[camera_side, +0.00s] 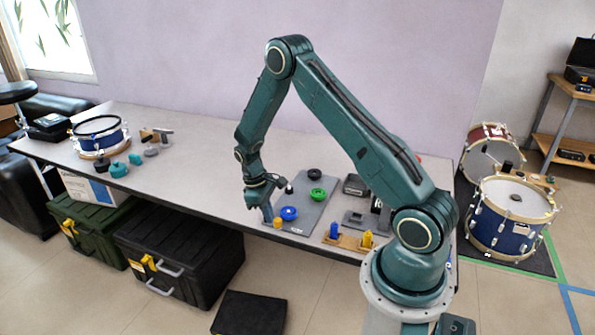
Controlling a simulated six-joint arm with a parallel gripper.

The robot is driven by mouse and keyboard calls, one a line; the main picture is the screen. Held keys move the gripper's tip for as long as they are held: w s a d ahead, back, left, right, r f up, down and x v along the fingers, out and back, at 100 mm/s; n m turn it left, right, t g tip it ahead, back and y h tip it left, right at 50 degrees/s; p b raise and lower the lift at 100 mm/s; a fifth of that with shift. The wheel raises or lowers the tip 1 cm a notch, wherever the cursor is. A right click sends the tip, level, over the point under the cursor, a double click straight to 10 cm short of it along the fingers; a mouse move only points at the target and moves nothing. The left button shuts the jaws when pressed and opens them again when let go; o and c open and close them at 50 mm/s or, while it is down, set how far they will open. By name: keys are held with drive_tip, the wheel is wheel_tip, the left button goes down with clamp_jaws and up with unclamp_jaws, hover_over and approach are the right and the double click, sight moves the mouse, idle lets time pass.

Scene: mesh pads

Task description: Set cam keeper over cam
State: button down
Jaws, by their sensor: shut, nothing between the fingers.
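A grey board (312,219) lies on the table in front of my arm. On it are a blue round piece (289,213), a green round piece (317,195) and a black round piece (315,174). A small yellow piece (277,223) is at the board's near left edge. I cannot tell which of these is the cam or the cam keeper. My gripper (267,219) points down at the board's left edge, left of the blue piece and close to the yellow one. It is shut and empty. Whether it touches anything is too small to tell.
Right of the board are a wooden block with blue and yellow pegs (348,242), a grey fixture (359,219) and a dark grey box (355,185). A snare drum (99,134) and several small parts are at the table's far left. The table between is clear.

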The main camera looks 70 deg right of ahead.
drive_tip(key=shift+s+d+n, duration=0.1)
drive_tip(key=shift+s+n, duration=0.05)
drive_tip(key=shift+n, duration=0.35)
drive_tip(key=shift+s+d+n+h, duration=0.2)
drive_tip(key=shift+s+d+n, duration=0.05)
drive_tip(key=shift+n, duration=0.35)
drive_tip(key=shift+s+d+n+h, duration=0.2)
drive_tip(key=shift+d+n, duration=0.05)
drive_tip(key=shift+n, duration=0.35)
drive_tip(key=n, duration=0.1)
drive_tip(key=s+d+n, duration=0.1)
drive_tip(key=n, duration=0.1)
drive_tip(key=shift+d+n+t+h, duration=0.3)
drive_tip(key=shift+h, duration=0.1)
drive_tip(key=d+n, duration=0.1)
drive_tip(key=n, duration=0.2)
drive_tip(key=d+n+t, duration=0.1)
drive_tip(key=n, duration=0.1)
drive_tip(key=shift+s+d+h, duration=0.1)
drive_tip(key=shift+d+h, duration=0.2)
drive_tip(key=shift+h, duration=0.1)
drive_tip(key=shift+d, duration=0.4)
drive_tip(key=shift+w, duration=0.3)
drive_tip(key=shift+w+a, duration=0.45)
drive_tip(key=shift+w, duration=0.05)
drive_tip(key=shift+w+a, duration=0.1)
drive_tip(key=shift+a, duration=0.05)
